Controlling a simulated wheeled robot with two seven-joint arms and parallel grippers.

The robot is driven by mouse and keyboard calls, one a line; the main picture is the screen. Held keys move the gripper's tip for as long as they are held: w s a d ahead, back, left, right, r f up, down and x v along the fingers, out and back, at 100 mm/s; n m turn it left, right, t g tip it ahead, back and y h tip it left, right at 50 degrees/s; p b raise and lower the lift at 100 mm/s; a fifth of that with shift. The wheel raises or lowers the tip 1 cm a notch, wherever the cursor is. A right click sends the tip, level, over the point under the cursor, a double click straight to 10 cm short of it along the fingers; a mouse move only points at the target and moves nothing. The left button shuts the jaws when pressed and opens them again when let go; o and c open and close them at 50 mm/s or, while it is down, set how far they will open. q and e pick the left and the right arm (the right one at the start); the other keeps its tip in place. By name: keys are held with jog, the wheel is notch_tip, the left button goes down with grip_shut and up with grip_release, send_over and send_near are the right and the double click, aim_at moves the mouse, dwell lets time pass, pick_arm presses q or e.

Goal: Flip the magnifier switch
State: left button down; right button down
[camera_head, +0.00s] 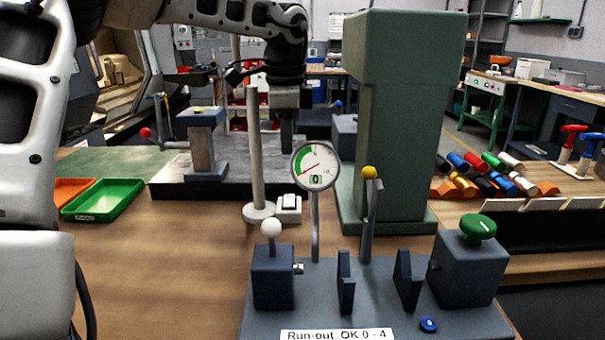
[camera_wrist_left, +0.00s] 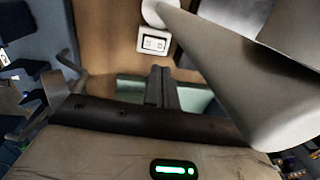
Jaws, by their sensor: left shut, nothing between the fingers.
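The magnifier switch (camera_head: 289,205) is a small white box with a rocker on the bench, right beside the round base (camera_head: 257,212) of a beige post (camera_head: 256,150). The wrist view shows the switch (camera_wrist_left: 153,42) near the top, clear of the fingers. My left gripper (camera_head: 287,148) points down above and behind the switch in the head view, with its fingers shut and empty. In the wrist view its fingertips (camera_wrist_left: 160,72) are just below the switch in the picture, apart from it. I cannot tell the rocker's position. My right gripper is out of view.
A run-out gauge fixture with a dial (camera_head: 316,166) and yellow-knobbed lever (camera_head: 369,173) stands in front. A green press column (camera_head: 400,130) stands to the right. A green tray (camera_head: 104,199) lies left. The wooden bench is free between tray and fixture.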

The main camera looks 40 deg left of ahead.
aim_at(289, 196)
pick_arm(q)
jog(key=f, duration=0.6)
jog(key=w+f, duration=0.1)
jog(key=f, duration=0.3)
jog(key=shift+a, duration=0.35)
